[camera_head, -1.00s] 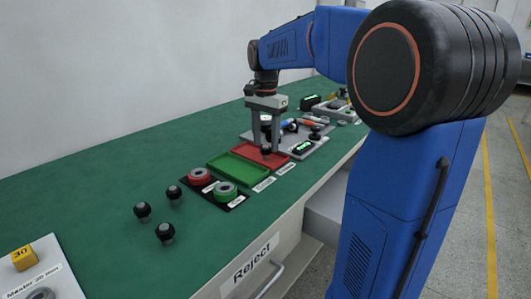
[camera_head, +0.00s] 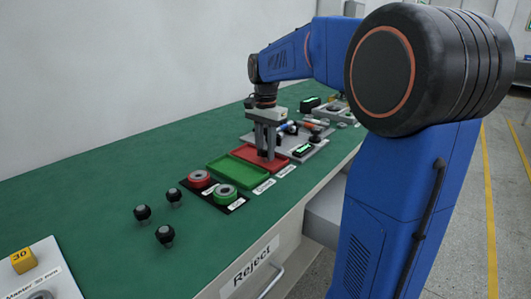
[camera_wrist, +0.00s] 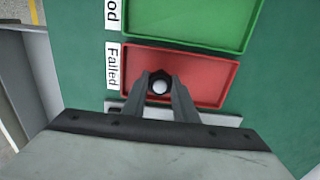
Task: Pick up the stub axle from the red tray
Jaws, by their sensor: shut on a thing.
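The red tray (camera_wrist: 213,80) lies on the green bench top beside a "Failed" label; it also shows in the head view (camera_head: 286,154). The stub axle (camera_wrist: 160,86), a dark piece with a pale round end, is between my fingertips over the red tray in the wrist view. My gripper (camera_wrist: 164,88) points down and its fingers are shut on the stub axle. In the head view my gripper (camera_head: 265,156) reaches down into the tray, and its fingers hide most of the axle. I cannot tell whether the axle still touches the tray floor.
A green tray (camera_head: 237,170) adjoins the red one. Several dark knobbed pieces (camera_head: 165,235) stand at the front left. A grey fixture plate (camera_head: 308,149) lies behind the red tray.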

